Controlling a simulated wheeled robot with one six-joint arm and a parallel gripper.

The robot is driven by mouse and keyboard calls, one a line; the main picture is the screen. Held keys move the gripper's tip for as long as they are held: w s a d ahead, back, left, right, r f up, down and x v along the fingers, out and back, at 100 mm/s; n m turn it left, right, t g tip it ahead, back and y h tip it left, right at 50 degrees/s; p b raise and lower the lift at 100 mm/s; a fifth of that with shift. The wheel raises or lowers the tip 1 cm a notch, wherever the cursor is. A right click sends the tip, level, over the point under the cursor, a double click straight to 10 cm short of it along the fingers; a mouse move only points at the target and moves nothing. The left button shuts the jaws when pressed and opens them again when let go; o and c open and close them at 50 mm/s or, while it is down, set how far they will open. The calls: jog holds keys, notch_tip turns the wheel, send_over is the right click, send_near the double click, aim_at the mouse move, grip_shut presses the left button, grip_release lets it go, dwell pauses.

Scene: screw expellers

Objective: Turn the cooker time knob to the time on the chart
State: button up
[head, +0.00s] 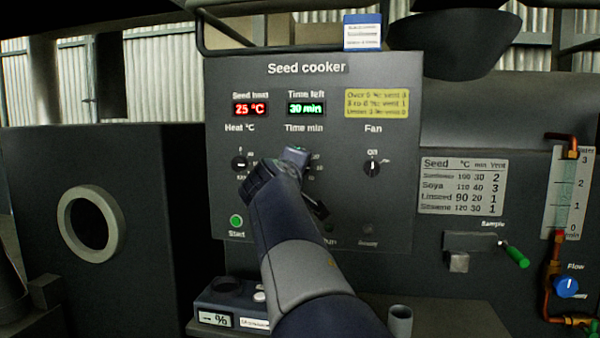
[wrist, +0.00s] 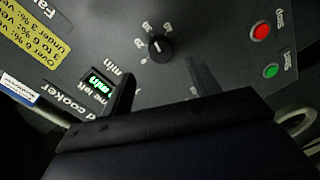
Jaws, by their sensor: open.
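The time knob (wrist: 161,47) is a small dark round knob in the wrist view, with white scale marks around it. My arm and gripper (head: 310,182) hide it in the head view. My gripper (wrist: 161,67) is open, its two fingers apart on either side of the knob's line, with the knob just beyond the tips and nothing held. The time display (head: 306,108) reads 30 min. The chart (head: 462,186) lists seeds with °C, min and vent: Sunflower 30 min, Soya 40, Linseed 20, Sesame 30.
The seed cooker panel (head: 222,85) also carries a heat knob (head: 240,163), a fan knob (head: 372,167) and a green start button (head: 236,221). A red button (wrist: 260,32) shows in the wrist view. A blue-and-white card (head: 362,32) on top is too small to read.

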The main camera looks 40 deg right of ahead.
jog(key=v, duration=0.3)
jog(key=shift+s+a, duration=0.1)
jog(key=p+x, duration=0.1)
jog(key=x, duration=0.9)
jog(key=shift+w+d, duration=0.25)
jog(key=shift+d, duration=0.05)
dwell(0.3)
